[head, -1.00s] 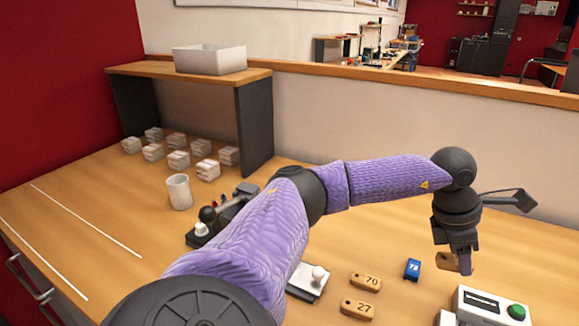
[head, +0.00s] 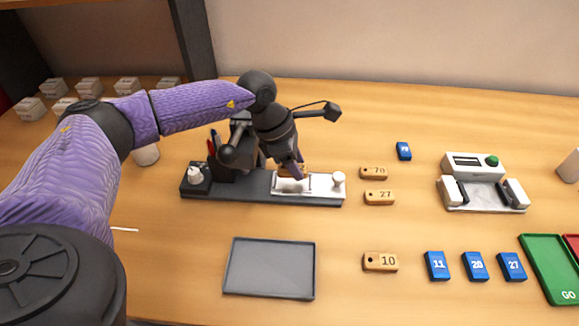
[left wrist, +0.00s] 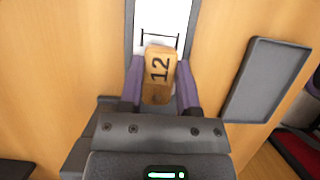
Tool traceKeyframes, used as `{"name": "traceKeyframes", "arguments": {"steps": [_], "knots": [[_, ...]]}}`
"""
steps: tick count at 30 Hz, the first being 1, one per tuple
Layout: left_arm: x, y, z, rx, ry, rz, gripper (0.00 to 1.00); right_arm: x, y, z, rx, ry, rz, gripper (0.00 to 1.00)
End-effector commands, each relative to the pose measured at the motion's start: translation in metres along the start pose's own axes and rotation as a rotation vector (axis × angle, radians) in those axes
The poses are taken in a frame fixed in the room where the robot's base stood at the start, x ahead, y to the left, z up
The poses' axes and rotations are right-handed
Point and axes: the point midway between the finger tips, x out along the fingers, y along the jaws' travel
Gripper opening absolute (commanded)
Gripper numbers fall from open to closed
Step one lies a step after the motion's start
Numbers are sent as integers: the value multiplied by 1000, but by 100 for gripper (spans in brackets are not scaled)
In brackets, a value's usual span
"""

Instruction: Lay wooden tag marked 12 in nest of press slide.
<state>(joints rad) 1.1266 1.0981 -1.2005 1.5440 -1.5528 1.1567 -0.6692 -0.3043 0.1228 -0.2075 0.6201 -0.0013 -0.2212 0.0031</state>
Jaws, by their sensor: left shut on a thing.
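The wooden tag marked 12 (left wrist: 159,72) is between the purple fingers of my left gripper (left wrist: 160,88) in the left wrist view, its number readable. In the head view my left gripper (head: 290,172) is over the white slide (head: 318,184) of the press (head: 228,188), shut on the tag, which is mostly hidden there. In the left wrist view the tag overlaps the thin dark outline of the nest (left wrist: 160,38) on the slide. I cannot tell whether the tag touches the slide. My right gripper is not in view.
Wooden tags 70 (head: 373,173), 27 (head: 379,197) and 10 (head: 380,262) lie right of the press. A grey tray (head: 270,268) is in front. Several blue tags (head: 437,265), a white device (head: 474,166) and a green tray (head: 551,268) are farther right.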

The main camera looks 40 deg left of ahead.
Motion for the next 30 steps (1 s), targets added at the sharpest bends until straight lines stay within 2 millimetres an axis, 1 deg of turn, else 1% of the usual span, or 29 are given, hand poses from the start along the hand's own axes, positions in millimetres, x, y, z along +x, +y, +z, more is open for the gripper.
{"name": "traceKeyframes", "arguments": {"steps": [1,4,11,17,18,20,21,22,30], "knots": [[14,-1,-6,-2,3,-4,0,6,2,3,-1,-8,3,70],[25,0,-10,-1,1,-1,0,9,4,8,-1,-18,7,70],[25,0,-10,0,0,1,0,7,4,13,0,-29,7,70],[31,0,-13,-1,1,0,0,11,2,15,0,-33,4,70],[30,0,-12,-1,1,1,50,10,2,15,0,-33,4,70],[29,0,-12,-1,0,1,63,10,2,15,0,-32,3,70],[29,0,-12,-1,0,1,72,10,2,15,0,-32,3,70],[29,0,-12,-1,0,1,77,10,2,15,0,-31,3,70],[28,0,-12,-1,0,1,77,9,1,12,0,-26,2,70]]}}
